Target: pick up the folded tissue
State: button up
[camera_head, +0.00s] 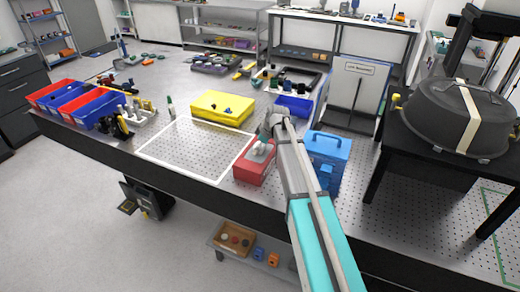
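A small white piece that looks like the folded tissue (262,150) shows on top of a red box (251,172) on the perforated bench. It is small and partly covered, so its folds are not clear. My gripper (264,137) is at the end of my arm, just above the red box and close to the white piece. I cannot tell whether the fingers touch it or whether they are open or shut. My arm comes in from the lower right and hides part of the box's right side.
A blue case (326,158) stands close to the right of my arm. A yellow case (222,108) and a blue bin (293,106) lie behind. A white-outlined bench area (190,150) to the left is clear. Red and blue bins (78,103) stand at the far left.

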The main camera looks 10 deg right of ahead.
jog(key=c, duration=0.5)
jog(key=shift+r, duration=0.15)
notch_tip(320, 180, up, 3)
jog(key=p, duration=0.3)
jog(key=w+d+r+p, duration=0.2)
jog(key=w+r+p, duration=0.1)
jog(key=w+d+r+p, duration=0.3)
jog(key=w, duration=0.1)
jog(key=w+d+r+p, duration=0.3)
jog(key=w+p, duration=0.1)
jog(key=shift+w+d+r, duration=0.1)
jog(key=shift+w+r, duration=0.1)
jog(key=shift+r, duration=0.15)
dwell(0.5)
